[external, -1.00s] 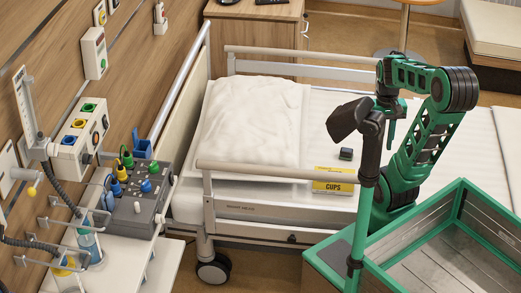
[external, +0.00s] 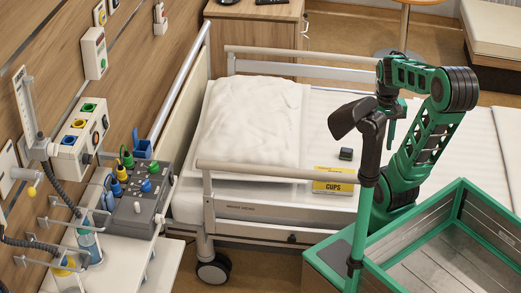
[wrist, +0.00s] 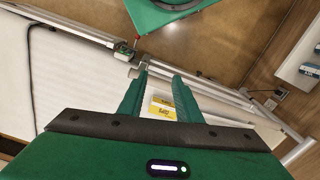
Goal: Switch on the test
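No label reading "test" is legible, so I cannot tell which control is meant.
A yellow CUPS label (external: 333,181) and a small dark block (external: 346,154) are on the bed side. The bed rail (external: 275,171) and pillow (external: 255,120) lie between my arm and the shelf. My green-framed bin stands at the lower right. Tubes and bottles (external: 89,245) crowd the shelf's front.

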